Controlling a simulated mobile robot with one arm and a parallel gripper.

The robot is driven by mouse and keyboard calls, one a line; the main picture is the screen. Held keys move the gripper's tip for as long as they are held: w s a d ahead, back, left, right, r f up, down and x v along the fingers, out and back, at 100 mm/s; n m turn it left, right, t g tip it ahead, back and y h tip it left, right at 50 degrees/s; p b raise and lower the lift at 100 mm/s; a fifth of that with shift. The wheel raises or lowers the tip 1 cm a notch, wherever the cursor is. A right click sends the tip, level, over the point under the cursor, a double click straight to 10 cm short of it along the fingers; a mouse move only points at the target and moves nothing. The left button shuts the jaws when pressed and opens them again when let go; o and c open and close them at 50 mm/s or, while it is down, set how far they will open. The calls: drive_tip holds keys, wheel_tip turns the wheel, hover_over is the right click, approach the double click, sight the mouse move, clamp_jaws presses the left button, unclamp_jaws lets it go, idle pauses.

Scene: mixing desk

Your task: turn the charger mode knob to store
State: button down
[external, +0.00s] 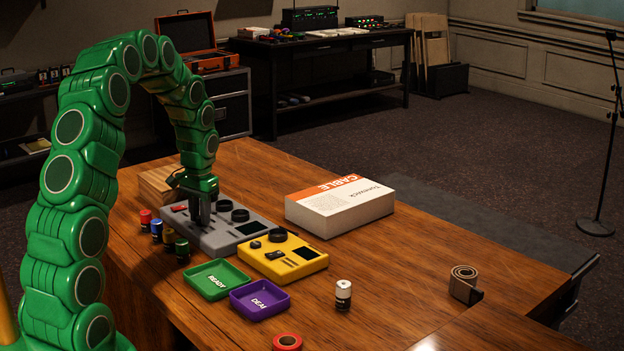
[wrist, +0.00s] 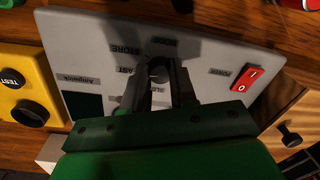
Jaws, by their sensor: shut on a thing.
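The grey charger (external: 214,238) lies on the wooden desk, with two black knobs (external: 232,210) visible to the right of my gripper. In the wrist view its grey panel (wrist: 205,55) carries labels, among them STORE (wrist: 125,49), up and left of my fingers, and one ending in AST below it. My gripper (external: 200,220) points down onto the charger. In the wrist view my gripper (wrist: 159,76) is shut on a dark round knob (wrist: 159,70). The fingers and shadow hide much of the knob, and its pointer cannot be made out.
A red power switch (wrist: 245,79) sits right of my fingers. A yellow tester (external: 283,258) stands beside the charger. Green (external: 217,292) and purple (external: 236,299) trays, several batteries and a white cable box (external: 340,218) are nearby. The desk's right part is clear around a tan coil.

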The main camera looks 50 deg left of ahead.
drive_tip(key=m, duration=0.3)
drive_tip(key=shift+m, duration=2.2)
drive_tip(key=c, duration=0.9)
unclamp_jaws()
drive_tip(key=shift+r, duration=0.1)
drive_tip(key=r, duration=0.7)
drive_tip(key=shift+d+r, duration=0.2)
drive_tip(key=shift+r, duration=0.15)
drive_tip(key=shift+s, duration=0.1)
